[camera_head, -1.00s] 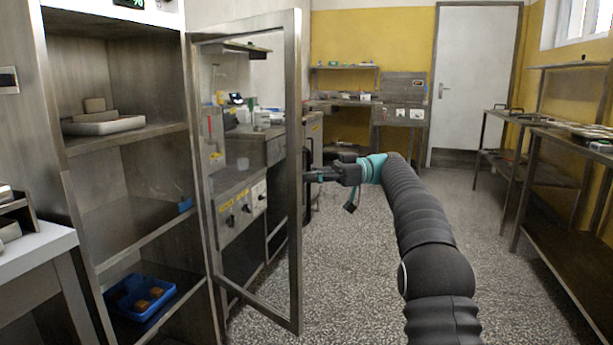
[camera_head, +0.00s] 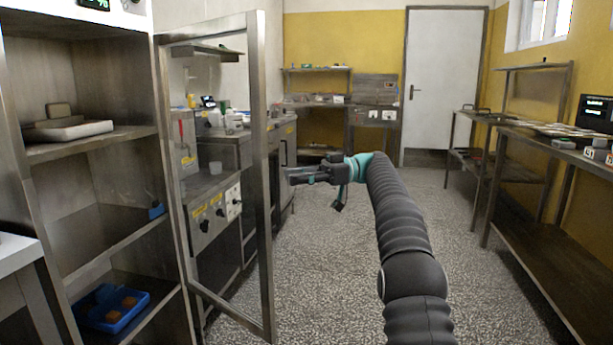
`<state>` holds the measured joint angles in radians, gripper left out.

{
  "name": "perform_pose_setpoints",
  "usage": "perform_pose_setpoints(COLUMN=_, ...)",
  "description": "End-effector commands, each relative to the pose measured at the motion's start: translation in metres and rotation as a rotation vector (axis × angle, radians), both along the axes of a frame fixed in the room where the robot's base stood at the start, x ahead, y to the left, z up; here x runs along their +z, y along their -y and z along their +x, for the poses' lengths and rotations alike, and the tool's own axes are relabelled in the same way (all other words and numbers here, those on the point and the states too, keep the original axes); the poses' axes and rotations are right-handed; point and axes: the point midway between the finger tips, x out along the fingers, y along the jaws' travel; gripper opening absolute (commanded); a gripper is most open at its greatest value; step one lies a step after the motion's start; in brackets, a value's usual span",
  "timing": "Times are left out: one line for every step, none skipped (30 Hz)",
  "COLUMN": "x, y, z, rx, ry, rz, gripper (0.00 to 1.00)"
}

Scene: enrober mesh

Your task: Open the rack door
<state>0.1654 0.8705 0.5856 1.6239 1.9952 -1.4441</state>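The rack door (camera_head: 264,215) is a metal-framed panel with a see-through middle. It is hinged at the rack's right post and stands swung well open into the room. The rack (camera_head: 105,145) is tall, with its shelves exposed on the left. My gripper (camera_head: 290,176) is at the end of my dark, ribbed arm, just right of the door's free upright at about mid-height. Its fingers point left toward that upright. I cannot tell whether they touch it, or whether they are open or shut.
The rack shelves hold a pale tray (camera_head: 70,132) and a blue tray (camera_head: 108,308) with brown pieces. Machines (camera_head: 215,205) show behind the door. A workbench (camera_head: 545,205) runs along the right. The speckled floor (camera_head: 325,270) between is clear.

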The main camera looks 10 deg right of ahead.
Motion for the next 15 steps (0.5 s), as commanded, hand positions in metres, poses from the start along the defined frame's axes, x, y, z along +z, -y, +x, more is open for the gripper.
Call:
perform_pose_setpoints(x=-0.002, y=0.007, z=0.003, rx=-0.001, ry=0.001, rz=-0.001, gripper=0.37)
perform_pose_setpoints(x=-0.001, y=0.01, z=0.003, rx=-0.001, ry=0.002, rz=0.0, gripper=0.37)
perform_pose_setpoints(x=-0.001, y=0.012, z=0.005, rx=0.0, ry=0.0, rz=-0.001, gripper=0.37)
perform_pose_setpoints(x=-0.001, y=0.012, z=0.006, rx=0.0, ry=0.002, rz=0.001, gripper=0.37)
perform_pose_setpoints(x=0.0, y=0.014, z=0.007, rx=0.0, ry=0.002, rz=0.001, gripper=0.37)
perform_pose_setpoints(x=0.0, y=0.015, z=0.008, rx=-0.001, ry=0.001, rz=0.0, gripper=0.37)
perform_pose_setpoints(x=0.0, y=0.017, z=0.009, rx=-0.002, ry=0.001, rz=0.0, gripper=0.37)
perform_pose_setpoints(x=0.001, y=0.018, z=0.009, rx=-0.002, ry=0.001, rz=0.0, gripper=0.37)
perform_pose_setpoints(x=0.0, y=0.02, z=0.01, rx=-0.002, ry=0.002, rz=0.001, gripper=0.37)
perform_pose_setpoints(x=0.001, y=0.021, z=0.011, rx=-0.002, ry=0.001, rz=0.001, gripper=0.37)
perform_pose_setpoints(x=0.001, y=0.022, z=0.011, rx=-0.003, ry=0.002, rz=0.001, gripper=0.37)
perform_pose_setpoints(x=0.001, y=0.023, z=0.011, rx=-0.003, ry=0.002, rz=0.001, gripper=0.37)
perform_pose_setpoints(x=0.001, y=0.025, z=0.012, rx=-0.003, ry=0.001, rz=0.0, gripper=0.37)
perform_pose_setpoints(x=0.001, y=0.025, z=0.012, rx=-0.002, ry=0.002, rz=0.001, gripper=0.37)
perform_pose_setpoints(x=0.0, y=0.027, z=0.012, rx=-0.002, ry=0.001, rz=0.001, gripper=0.37)
